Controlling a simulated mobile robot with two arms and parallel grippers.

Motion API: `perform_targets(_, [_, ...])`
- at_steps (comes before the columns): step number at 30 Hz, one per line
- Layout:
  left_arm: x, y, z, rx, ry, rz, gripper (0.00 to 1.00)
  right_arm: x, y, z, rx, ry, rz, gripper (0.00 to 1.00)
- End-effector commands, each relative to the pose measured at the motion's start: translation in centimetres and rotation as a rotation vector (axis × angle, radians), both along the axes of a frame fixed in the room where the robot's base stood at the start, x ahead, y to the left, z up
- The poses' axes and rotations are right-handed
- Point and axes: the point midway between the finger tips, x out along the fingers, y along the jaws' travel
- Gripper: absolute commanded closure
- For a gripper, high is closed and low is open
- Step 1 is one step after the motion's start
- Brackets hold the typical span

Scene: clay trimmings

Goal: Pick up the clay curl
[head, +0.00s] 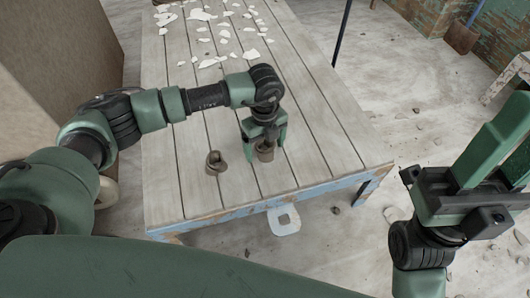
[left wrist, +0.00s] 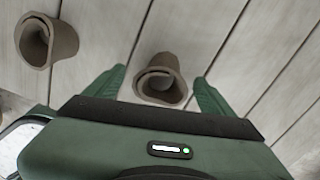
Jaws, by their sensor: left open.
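Two brown-grey clay curls rest on the wooden table. One clay curl (head: 265,154) is between the fingers of my left gripper (head: 264,150), near the table's front edge. In the left wrist view this curl (left wrist: 160,82) sits between the two green fingers, with bare space on both sides. My left gripper is open and points down around it. The other clay curl (head: 215,162) lies to the left, outside the fingers; it also shows at the upper left of the left wrist view (left wrist: 47,41). My right gripper (head: 510,130) is at the right, away from the table, with its fingers apart.
The plank table (head: 190,205) has a worn blue front edge. Several white flakes (head: 200,15) lie on its far part. A pale plate-like piece (head: 284,220) shows below the front edge. Debris dots the floor at right. The table's middle is mostly clear.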

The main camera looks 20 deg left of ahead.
Motion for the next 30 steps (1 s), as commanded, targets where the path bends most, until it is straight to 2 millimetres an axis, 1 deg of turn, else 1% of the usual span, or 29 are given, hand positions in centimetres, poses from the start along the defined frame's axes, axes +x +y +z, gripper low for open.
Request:
perform_targets(2, [0.0, 0.0, -0.5, -0.001, -0.002, 0.0, 0.16, 0.0, 0.0, 0.1, -0.001, -0.009, 0.0, 0.64])
perform_targets(8, [0.0, 0.0, -0.4, -0.001, -0.001, -0.001, 0.16, 0.0, 0.0, 0.2, -0.001, -0.009, 0.0, 0.64])
perform_targets(9, [0.0, 0.0, -0.4, -0.001, -0.001, -0.001, 0.22, 0.0, 0.0, 0.2, -0.001, -0.009, 0.0, 0.64])
perform_targets(11, [0.0, 0.0, -0.4, -0.001, -0.001, -0.001, 0.38, 0.0, 0.0, 0.2, -0.001, -0.009, 0.0, 0.64])
perform_targets(12, [0.0, 0.0, -0.4, -0.001, -0.001, -0.001, 0.49, 0.0, 0.0, 0.2, -0.001, -0.009, 0.0, 0.64])
perform_targets(14, [0.0, 0.0, -0.4, -0.001, -0.001, -0.001, 0.66, 0.0, 0.0, 0.2, -0.001, -0.009, 0.0, 0.64])
perform_targets(15, [0.0, 0.0, -0.4, -0.001, -0.001, -0.001, 0.77, 0.0, 0.0, 0.2, -0.001, -0.009, 0.0, 0.64])
perform_targets(16, [0.0, 0.0, -0.4, -0.001, -0.001, -0.001, 0.86, 0.0, 0.0, 0.2, -0.001, -0.009, 0.0, 0.64])
perform_targets(25, [0.1, 0.0, -0.1, -0.002, -0.002, -0.001, 0.86, 0.0, 0.0, 0.4, 0.0, -0.01, 0.0, 0.64])
perform_targets(30, [0.1, 0.0, 1.4, -0.002, -0.004, 0.0, 0.86, -0.2, 0.0, 0.8, 0.003, -0.01, 0.0, 0.64])
